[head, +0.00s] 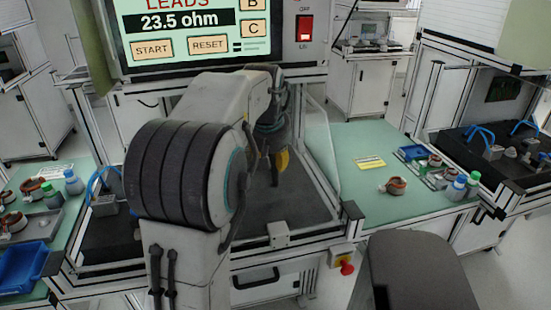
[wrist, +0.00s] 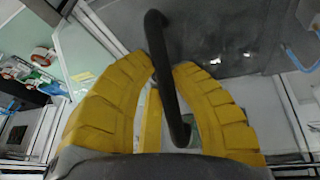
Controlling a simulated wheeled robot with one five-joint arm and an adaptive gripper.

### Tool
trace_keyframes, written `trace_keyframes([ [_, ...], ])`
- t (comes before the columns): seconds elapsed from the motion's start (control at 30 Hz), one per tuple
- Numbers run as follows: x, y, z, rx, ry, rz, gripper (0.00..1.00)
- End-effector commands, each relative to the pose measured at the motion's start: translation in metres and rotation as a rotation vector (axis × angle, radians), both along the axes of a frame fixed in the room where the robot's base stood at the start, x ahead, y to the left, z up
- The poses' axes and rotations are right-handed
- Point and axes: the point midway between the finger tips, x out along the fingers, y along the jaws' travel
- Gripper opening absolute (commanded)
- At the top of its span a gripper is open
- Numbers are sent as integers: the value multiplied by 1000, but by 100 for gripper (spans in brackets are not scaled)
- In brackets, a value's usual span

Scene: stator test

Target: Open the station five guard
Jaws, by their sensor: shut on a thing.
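My gripper (head: 282,160) shows in the head view as a yellow finger beyond my arm, inside the frame of the middle station. The guard's clear panel is hard to make out. A clear side pane (head: 321,140) stands at the right of the station. No station number is readable, and my arm hides much of the station's left part.
A test screen (head: 190,25) reading 23.5 ohm and a red switch (head: 305,28) are above. A red stop knob (head: 346,268) is at the station's front right corner.

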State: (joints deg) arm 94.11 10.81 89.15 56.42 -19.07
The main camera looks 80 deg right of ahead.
Motion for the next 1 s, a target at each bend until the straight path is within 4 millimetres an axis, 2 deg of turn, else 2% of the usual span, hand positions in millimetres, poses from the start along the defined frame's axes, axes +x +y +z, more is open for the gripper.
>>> trace_keyframes([
  [0.13, 1, -1, 2, -5, -1, -1, 0],
  [0.17, 1, -1, 2, -5, -1, -1, 22],
  [0.47, 0, 0, 1, -2, 0, 0, 48],
  [0.77, 0, 0, 2, -1, 0, 1, 49],
  [1.0, 1, 10, 26, -5, 1, 1, 49],
])
